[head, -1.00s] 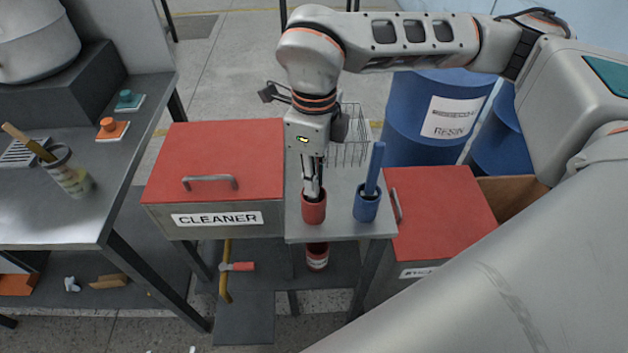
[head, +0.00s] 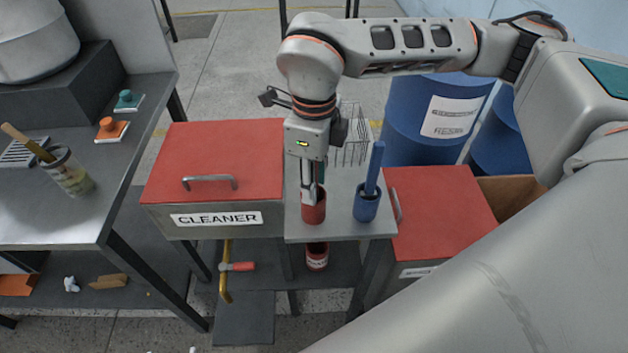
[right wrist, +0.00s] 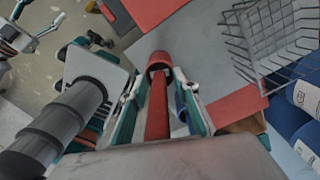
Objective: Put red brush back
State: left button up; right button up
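The red brush (right wrist: 157,108) stands with its handle between the fingers of my right gripper (right wrist: 160,88) in the right wrist view. Gaps show on both sides of the handle, so the fingers look open around it. Its lower end is in the red cup (head: 313,210), which stands on the small grey table; the cup also shows beyond the fingertips in the right wrist view (right wrist: 159,60). In the head view my right gripper (head: 312,190) reaches straight down to the cup, largely hiding the brush.
A blue cup with a blue brush (head: 369,190) stands close right of the red cup. The red-lidded CLEANER box (head: 215,170) is at left, a wire basket (head: 352,135) behind, and blue drums (head: 430,120) at back right. A red can (head: 317,257) stands below.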

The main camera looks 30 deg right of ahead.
notch_tip(320, 180, up, 12)
jog(key=shift+p, duration=0.3)
dwell(0.5)
